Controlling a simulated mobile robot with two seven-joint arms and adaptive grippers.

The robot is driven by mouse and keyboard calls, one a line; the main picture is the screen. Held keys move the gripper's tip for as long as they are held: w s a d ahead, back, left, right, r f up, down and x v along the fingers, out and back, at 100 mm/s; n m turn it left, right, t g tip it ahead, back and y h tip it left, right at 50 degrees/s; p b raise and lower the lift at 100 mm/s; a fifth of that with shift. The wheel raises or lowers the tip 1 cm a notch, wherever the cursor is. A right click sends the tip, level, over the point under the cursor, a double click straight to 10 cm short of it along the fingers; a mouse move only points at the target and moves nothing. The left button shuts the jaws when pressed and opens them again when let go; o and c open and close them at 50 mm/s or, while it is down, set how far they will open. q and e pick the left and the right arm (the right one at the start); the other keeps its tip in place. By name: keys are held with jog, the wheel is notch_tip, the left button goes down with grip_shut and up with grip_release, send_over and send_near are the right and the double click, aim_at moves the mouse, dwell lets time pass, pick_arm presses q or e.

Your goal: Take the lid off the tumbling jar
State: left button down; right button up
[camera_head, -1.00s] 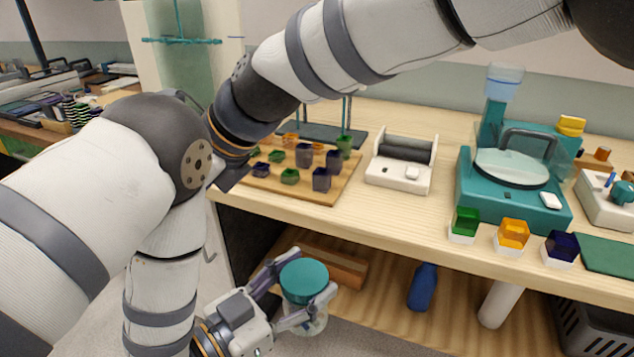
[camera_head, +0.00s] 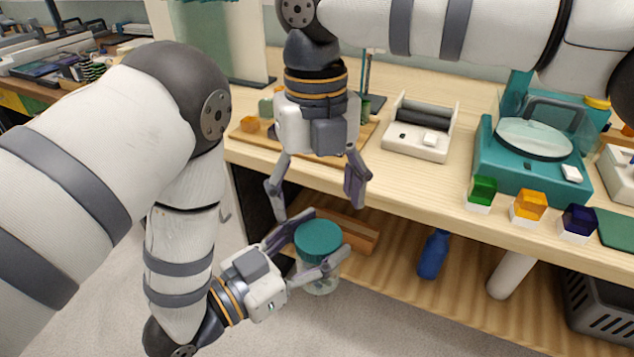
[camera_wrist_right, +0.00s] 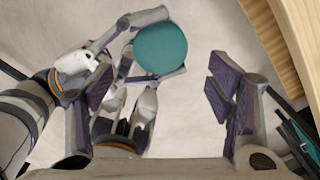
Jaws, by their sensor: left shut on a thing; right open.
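The tumbling jar (camera_head: 319,281) is clear glass and its teal lid (camera_head: 318,239) is on top. My left gripper (camera_head: 320,254) is shut around the jar just below the lid and holds it in front of the bench. My right gripper (camera_head: 318,192) is open and empty, pointing down, above the lid and apart from it. In the right wrist view the lid (camera_wrist_right: 160,48) shows between and beyond the open right fingers (camera_wrist_right: 165,95), nearer the left finger. The jar's body is mostly hidden by the lid there.
The wooden bench (camera_head: 415,180) is behind the jar. Its lower shelf holds a wooden block (camera_head: 357,235) and a blue bottle (camera_head: 433,255). On top are a white roller device (camera_head: 420,130), a teal machine (camera_head: 530,150) and coloured cubes. The floor in front is clear.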

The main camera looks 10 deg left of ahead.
aim_at(319, 235)
notch_tip(319, 235, down, 7)
jog(key=shift+r, duration=0.2)
jog(key=shift+c, duration=0.3)
jog(key=c, duration=1.2)
jog(key=shift+o, duration=0.2)
jog(key=n, duration=0.4)
jog(key=shift+d, duration=0.1)
jog(key=shift+d, duration=0.1)
jog(key=o, duration=1.3)
jog(key=shift+c, duration=0.2)
